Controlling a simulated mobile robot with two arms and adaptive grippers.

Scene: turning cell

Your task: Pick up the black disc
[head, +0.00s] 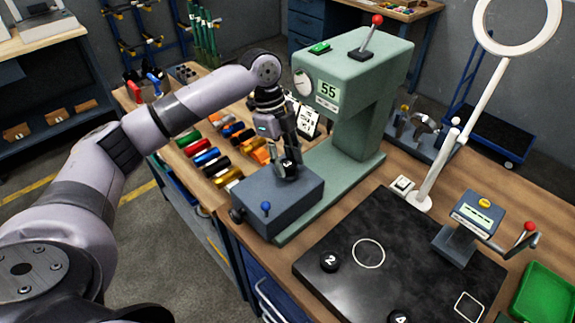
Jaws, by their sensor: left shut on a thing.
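My left gripper (287,158) points down over the blue-grey block (255,208) on the green machine's base. It is shut on a black disc marked 3 (288,167), which is at the block's top; the fingers partly cover it, and I cannot tell whether it touches the block. A black disc marked 2 (330,261) lies on the dark plate (400,265), left of a white circle outline. A black disc marked 4 (399,317) is cut off by the bottom edge. My right gripper is not in view.
The green machine (362,95) with a display reading 55 stands just behind my gripper. A white ring lamp (440,165), a small display unit (470,222) and a green tray (545,293) stand to the right. Several coloured cylinders (207,157) lie on the left.

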